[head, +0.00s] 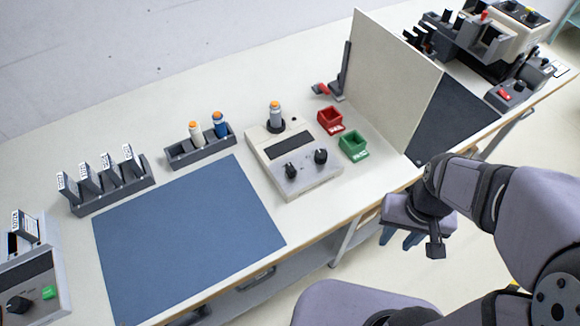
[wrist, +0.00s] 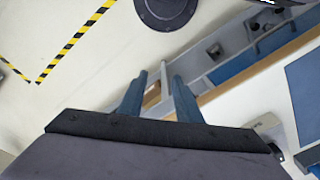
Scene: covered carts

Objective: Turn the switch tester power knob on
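A light grey device (head: 325,180) sits mid-table, with a dark display strip, two black knobs, a left one (head: 291,171) and a right one (head: 320,157), and a grey orange-topped cylinder (head: 275,114) in a socket. Another device (head: 45,290), cut off at the left edge, has a black knob (head: 18,305) and a green button (head: 48,292). I cannot read which one is the switch tester. My gripper (head: 400,240) hangs beyond the table's front edge, right of the middle device and apart from it. In the wrist view its blue fingers (wrist: 160,78) are apart and empty, pointing over the floor.
A blue mat (head: 185,240) lies left of the middle device. Racks stand behind the mat: one with orange-topped cylinders (head: 200,150), another with labelled modules (head: 110,190).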

